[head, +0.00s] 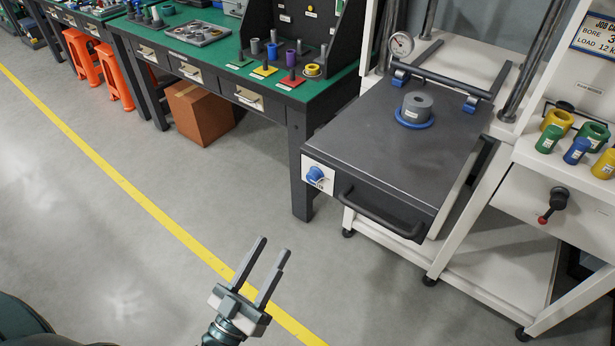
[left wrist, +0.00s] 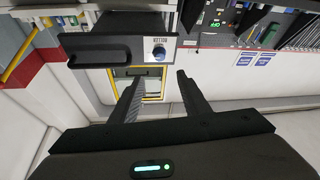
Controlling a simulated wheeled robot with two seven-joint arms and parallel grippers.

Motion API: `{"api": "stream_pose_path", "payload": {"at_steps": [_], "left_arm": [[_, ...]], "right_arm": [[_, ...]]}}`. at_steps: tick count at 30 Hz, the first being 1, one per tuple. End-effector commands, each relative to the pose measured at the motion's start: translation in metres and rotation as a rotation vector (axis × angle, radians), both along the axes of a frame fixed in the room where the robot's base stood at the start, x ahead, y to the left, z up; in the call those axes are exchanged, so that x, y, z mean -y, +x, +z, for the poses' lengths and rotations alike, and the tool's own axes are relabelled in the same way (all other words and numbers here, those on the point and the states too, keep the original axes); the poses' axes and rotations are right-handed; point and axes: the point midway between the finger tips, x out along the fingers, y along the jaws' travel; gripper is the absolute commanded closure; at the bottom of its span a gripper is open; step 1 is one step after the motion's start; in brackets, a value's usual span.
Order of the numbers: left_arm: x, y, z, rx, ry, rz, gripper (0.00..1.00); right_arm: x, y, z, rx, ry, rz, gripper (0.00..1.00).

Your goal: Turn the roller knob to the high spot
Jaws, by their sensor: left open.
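The roller knob (head: 316,174) is a small blue knob on a white plate at the front left corner of the dark press bed (head: 400,140). The left wrist view also shows the knob (left wrist: 159,54), beyond my fingers and a little above the gap between them. The plate's markings are too small to read for sure. My left gripper (head: 273,257) is open and empty, below and left of the knob in the head view, apart from it. My right gripper is not in view.
A black bar handle (head: 378,214) sticks out from the bed's front, right of the knob. A grey cylinder (head: 417,105) on a blue ring stands on the bed. A green workbench (head: 225,60) stands at left. The floor before the bed is clear.

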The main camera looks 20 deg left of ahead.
Motion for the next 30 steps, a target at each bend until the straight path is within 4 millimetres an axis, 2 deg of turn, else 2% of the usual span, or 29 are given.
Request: {"api": "stream_pose_path", "payload": {"at_steps": [14, 20, 30], "left_arm": [[0.002, 0.007, 0.004, 0.002, 0.001, 0.000, 0.58], [0.006, 0.027, 0.014, 0.005, 0.000, 0.000, 0.58], [0.019, 0.080, 0.037, 0.005, 0.001, 0.001, 0.58]], "right_arm": [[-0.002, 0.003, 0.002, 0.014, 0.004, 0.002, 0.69], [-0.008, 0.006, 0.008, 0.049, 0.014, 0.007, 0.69], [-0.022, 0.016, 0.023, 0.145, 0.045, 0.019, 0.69]]}}
